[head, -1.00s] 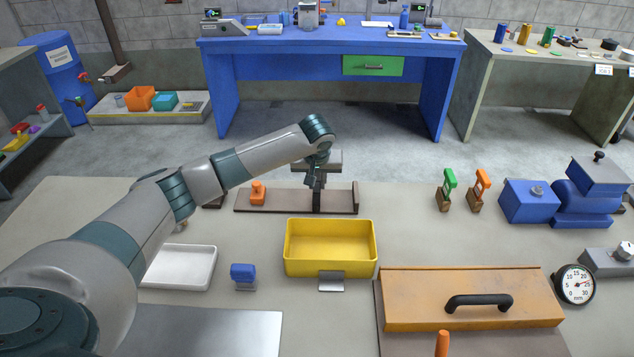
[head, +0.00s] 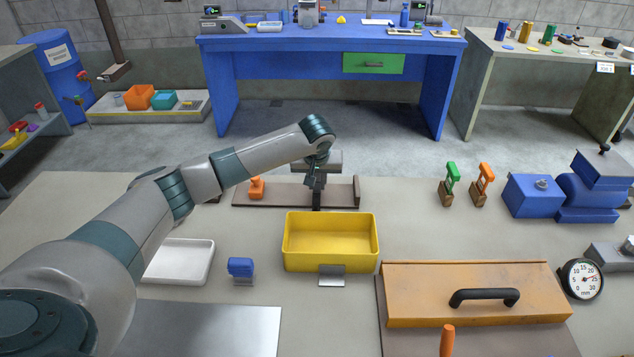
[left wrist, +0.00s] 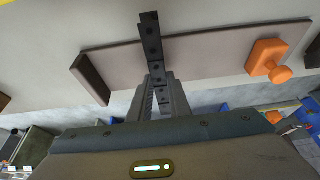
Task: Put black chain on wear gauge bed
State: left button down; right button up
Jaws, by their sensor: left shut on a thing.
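The black chain (left wrist: 150,42) is a dark strip with small holes, seen in the left wrist view. My left gripper (left wrist: 160,97) is shut on it near one end, and the rest sticks out past the fingertips. In the head view my left gripper (head: 315,183) is over the wear gauge bed, with the chain (head: 316,201) below it. The bed (head: 280,195) is a long brown plate with an upright end block at the right and an orange clamp (head: 256,188) at the left. The chain lies crosswise over the plate; I cannot tell whether they touch. My right gripper is not in view.
A yellow bin (head: 330,262) stands just in front of the bed. A white tray (head: 182,263), a blue block (head: 241,267) and an orange lidded box (head: 465,300) are nearer. Green and orange-handled tools (head: 482,183) stand right, with clear bench between.

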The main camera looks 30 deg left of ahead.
pick_arm(q)
jog(key=shift+f, duration=0.5)
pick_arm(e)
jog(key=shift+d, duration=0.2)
pick_arm(q)
jog(key=c, duration=1.6)
grip_release()
jog(key=shift+o, duration=0.2)
jog(key=shift+f, duration=0.1)
